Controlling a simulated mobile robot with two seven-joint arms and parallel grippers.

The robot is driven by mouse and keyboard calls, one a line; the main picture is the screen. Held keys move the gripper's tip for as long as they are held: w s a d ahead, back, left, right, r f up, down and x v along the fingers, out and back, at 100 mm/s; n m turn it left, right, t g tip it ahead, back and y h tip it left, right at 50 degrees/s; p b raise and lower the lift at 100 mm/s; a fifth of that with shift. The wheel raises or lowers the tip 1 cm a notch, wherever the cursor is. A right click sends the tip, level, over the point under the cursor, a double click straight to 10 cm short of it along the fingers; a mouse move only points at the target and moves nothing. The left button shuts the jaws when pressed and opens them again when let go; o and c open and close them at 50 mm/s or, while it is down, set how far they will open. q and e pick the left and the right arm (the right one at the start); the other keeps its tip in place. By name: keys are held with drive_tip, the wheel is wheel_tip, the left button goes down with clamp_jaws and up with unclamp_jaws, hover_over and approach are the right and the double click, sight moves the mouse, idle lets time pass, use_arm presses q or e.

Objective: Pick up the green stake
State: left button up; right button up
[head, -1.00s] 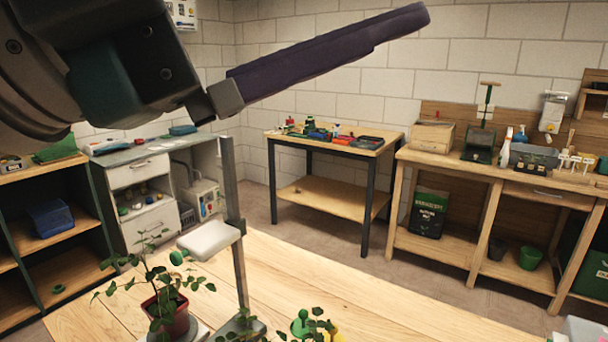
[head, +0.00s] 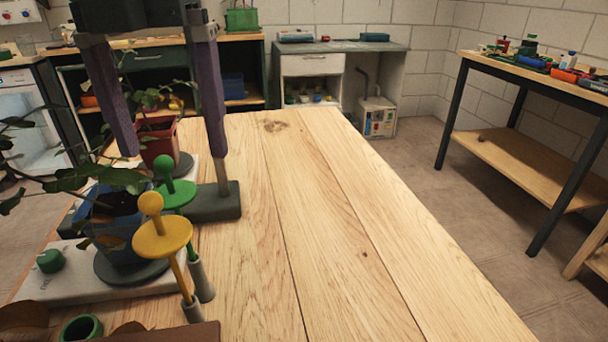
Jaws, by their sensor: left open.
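The green stake (head: 177,195) stands upright at the left of the wooden table, with a round knob above a flat disc. Its stem runs down into a grey holder (head: 203,282), partly hidden by the yellow stake (head: 162,238). The yellow stake stands in front of it in a similar holder. My left gripper (head: 171,166) is open, fingers pointing down, with its purple fingers apart on either side of the green knob in the picture. I see no contact, and I cannot tell whether it is directly over the stake or behind it. My right gripper is out of view.
A plant in a blue pot (head: 108,225) stands left of the stakes, on a white base (head: 45,285). A red pot (head: 158,140) stands behind. A grey post base (head: 225,205) is near the right finger. The table's middle and right (head: 330,220) are clear.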

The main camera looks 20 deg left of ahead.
sight(171, 193)
use_arm(q)
drive_tip(key=f, duration=0.3)
drive_tip(key=shift+s+a+f, duration=0.15)
drive_tip(key=shift+a+f, duration=0.2)
drive_tip(key=shift+f, duration=0.05)
drive_tip(key=f, duration=0.5)
drive_tip(key=shift+s, duration=0.4)
drive_tip(key=shift+f, duration=0.5)
drive_tip(key=shift+w, duration=0.1)
drive_tip(key=shift+d, duration=0.1)
drive_tip(key=c, duration=1.4)
drive_tip(key=shift+r, duration=0.1)
